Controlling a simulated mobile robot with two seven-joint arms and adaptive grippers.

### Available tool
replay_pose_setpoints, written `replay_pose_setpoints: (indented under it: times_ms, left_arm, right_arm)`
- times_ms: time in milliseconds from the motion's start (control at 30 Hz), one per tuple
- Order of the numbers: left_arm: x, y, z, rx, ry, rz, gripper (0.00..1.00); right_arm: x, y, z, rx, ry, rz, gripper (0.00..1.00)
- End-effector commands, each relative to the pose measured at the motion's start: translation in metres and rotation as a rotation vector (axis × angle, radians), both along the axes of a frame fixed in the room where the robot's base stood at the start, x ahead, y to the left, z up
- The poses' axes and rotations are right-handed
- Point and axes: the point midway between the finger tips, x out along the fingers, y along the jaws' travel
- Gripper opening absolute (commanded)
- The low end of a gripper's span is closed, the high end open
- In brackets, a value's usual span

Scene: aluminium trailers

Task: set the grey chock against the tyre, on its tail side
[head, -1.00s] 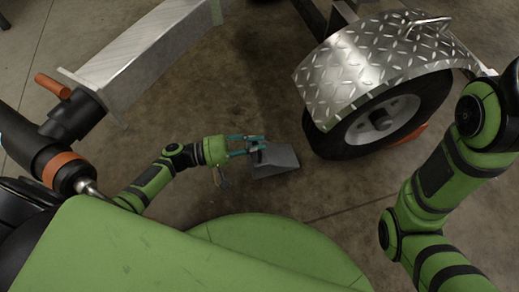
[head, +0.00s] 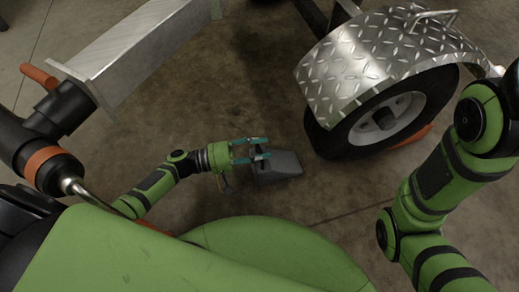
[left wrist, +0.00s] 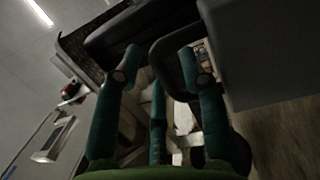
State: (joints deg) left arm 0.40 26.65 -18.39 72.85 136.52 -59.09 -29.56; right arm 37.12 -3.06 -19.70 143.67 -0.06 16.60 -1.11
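The grey chock (head: 278,167) is a dark wedge, left of and a little below the tyre (head: 390,115) in the head view. A gap of floor shows between them. I cannot tell for sure whether it rests on the floor. My left gripper (head: 261,148) is at the chock's left end, its teal fingers spread. In the left wrist view the fingers (left wrist: 160,55) stand apart around the chock's black loop handle (left wrist: 160,60); the chock's grey body (left wrist: 270,50) fills the upper right. My right gripper is out of view; only its arm shows.
A diamond-plate fender (head: 385,60) covers the tyre's top. An orange chock (head: 412,138) lies on the tyre's right side. An aluminium beam (head: 150,50) runs across the upper left. Bare concrete floor lies between the beam and the tyre.

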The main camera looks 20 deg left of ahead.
Motion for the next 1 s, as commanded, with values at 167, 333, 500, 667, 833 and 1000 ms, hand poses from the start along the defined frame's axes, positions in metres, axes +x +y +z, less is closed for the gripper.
replay_pose_setpoints:
  times_ms: [167,333,500,667,833,1000]
  left_arm:
    - [0.0,0.0,0.001,-0.002,-0.001,-0.001,0.42]
    - [-0.003,0.007,0.001,-0.001,0.0,0.001,0.42]
    - [-0.017,0.034,0.001,-0.001,0.002,0.002,0.42]
    - [-0.033,0.065,-0.001,-0.001,0.002,0.003,0.42]
    - [-0.046,0.092,-0.004,-0.002,0.001,0.002,0.42]
    - [-0.053,0.105,-0.005,-0.002,-0.001,0.0,0.42]
  right_arm:
    - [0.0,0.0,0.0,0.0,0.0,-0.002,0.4]
    - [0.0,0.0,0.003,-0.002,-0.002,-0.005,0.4]
    - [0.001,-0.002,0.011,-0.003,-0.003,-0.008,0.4]
    - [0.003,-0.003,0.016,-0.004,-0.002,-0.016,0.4]
    - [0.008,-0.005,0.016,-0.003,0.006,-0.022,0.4]
    - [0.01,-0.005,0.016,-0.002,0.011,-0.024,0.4]
